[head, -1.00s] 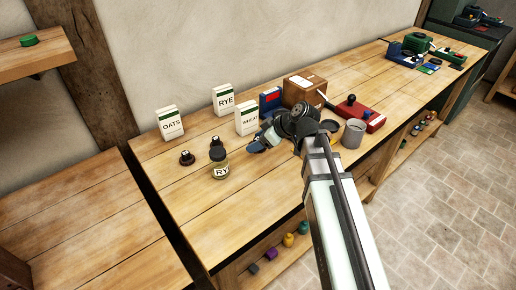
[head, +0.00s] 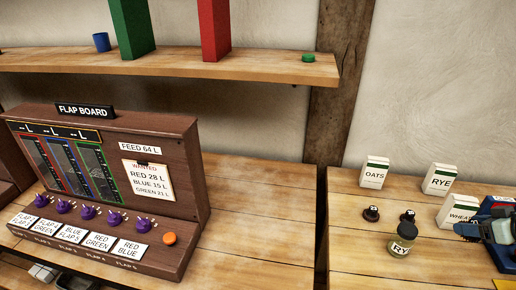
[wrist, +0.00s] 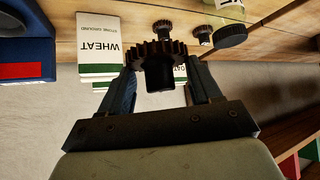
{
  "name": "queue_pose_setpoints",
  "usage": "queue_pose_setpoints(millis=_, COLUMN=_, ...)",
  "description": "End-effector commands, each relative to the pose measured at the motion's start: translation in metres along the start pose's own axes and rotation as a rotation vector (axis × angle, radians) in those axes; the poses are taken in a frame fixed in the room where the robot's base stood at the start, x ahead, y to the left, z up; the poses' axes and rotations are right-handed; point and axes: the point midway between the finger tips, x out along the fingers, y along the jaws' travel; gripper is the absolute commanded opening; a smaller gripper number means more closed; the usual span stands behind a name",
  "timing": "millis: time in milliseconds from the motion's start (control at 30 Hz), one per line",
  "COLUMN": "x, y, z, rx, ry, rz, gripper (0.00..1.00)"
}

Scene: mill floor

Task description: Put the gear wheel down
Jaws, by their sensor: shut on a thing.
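My gripper (wrist: 160,80) is shut on a dark brown toothed gear wheel (wrist: 158,50), which sits between the fingertips in the wrist view. In the head view my gripper (head: 466,231) shows at the right edge, beside the wheat packet, and the held gear wheel cannot be made out there. Two more small dark gear wheels stand on the bench, the left one (head: 371,214) and the right one (head: 407,215). Both also show beyond the held one in the wrist view (wrist: 162,27). The wooden bench (head: 350,262) has bare boards left of the jar.
A rye jar (head: 402,240) with a dark lid stands near the gears. Oats (head: 374,173), rye (head: 440,180) and wheat (head: 457,211) packets stand behind. A flap board (head: 150,135) stands on the left bench, across a gap. A shelf (head: 270,68) hangs above.

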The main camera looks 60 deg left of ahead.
Motion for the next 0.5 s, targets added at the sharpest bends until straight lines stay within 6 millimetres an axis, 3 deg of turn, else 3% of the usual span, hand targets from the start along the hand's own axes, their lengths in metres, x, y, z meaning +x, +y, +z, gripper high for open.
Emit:
queue_pose_setpoints(millis=167, x=-0.016, y=0.000, z=-0.021, rx=-0.005, ry=0.000, rz=-0.004, gripper=0.32)
queue_pose_setpoints(millis=500, x=0.039, y=-0.031, z=-0.075, rx=-0.105, ry=-0.002, rz=-0.106, gripper=0.32)
